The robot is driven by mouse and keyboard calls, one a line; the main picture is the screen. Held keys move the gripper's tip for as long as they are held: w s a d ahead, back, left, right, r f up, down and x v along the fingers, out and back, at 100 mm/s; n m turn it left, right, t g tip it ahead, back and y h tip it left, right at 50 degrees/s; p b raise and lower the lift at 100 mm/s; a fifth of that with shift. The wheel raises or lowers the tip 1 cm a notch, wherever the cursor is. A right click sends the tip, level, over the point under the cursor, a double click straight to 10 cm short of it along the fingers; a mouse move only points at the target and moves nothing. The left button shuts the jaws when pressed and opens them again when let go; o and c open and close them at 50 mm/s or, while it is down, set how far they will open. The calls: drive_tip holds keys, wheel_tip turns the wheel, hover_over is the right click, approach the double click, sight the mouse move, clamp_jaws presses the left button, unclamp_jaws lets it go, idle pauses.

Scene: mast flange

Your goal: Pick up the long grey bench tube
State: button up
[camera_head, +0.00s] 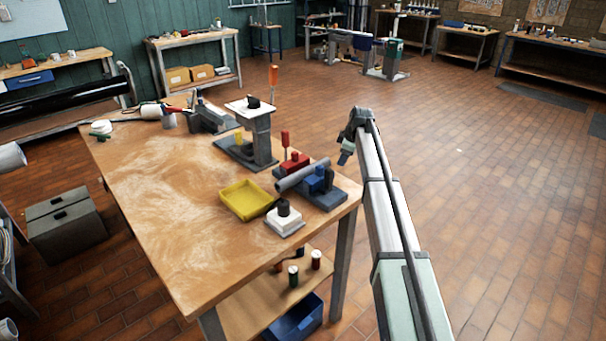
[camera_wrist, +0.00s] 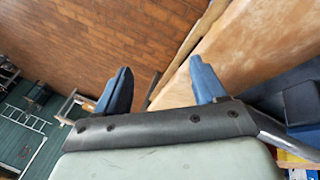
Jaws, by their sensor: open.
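The long grey bench tube (camera_head: 303,175) lies slightly tilted across a dark fixture (camera_head: 325,198) at the table's right corner, between a red block and a blue clamp piece (camera_head: 316,180). My gripper (camera_head: 345,155) is beside the table edge, to the right of the tube and apart from it. In the wrist view my gripper (camera_wrist: 162,78) has its two blue fingers spread with nothing between them. A blue block (camera_wrist: 302,104) shows at the right of that view. I cannot tell whether the grey curved strip near it is the tube.
The wooden table (camera_head: 160,220) also holds a yellow tray (camera_head: 246,199), a white block with a black knob (camera_head: 284,220), and a grey stand (camera_head: 262,140) with upright tools nearby. The table's left front is bare. Open tiled floor (camera_head: 480,200) lies right of my arm.

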drive_tip(key=s+a+r+n+g+h, duration=0.2)
drive_tip(key=s+a+r+n+g, duration=0.3)
drive_tip(key=a+r+n, duration=0.55)
drive_tip(key=shift+n, duration=0.55)
drive_tip(key=f, duration=1)
drive_tip(key=shift+s+d+f, duration=0.25)
drive_tip(key=shift+d+f, duration=0.1)
drive_tip(key=shift+d, duration=0.05)
drive_tip(key=c, duration=1.2)
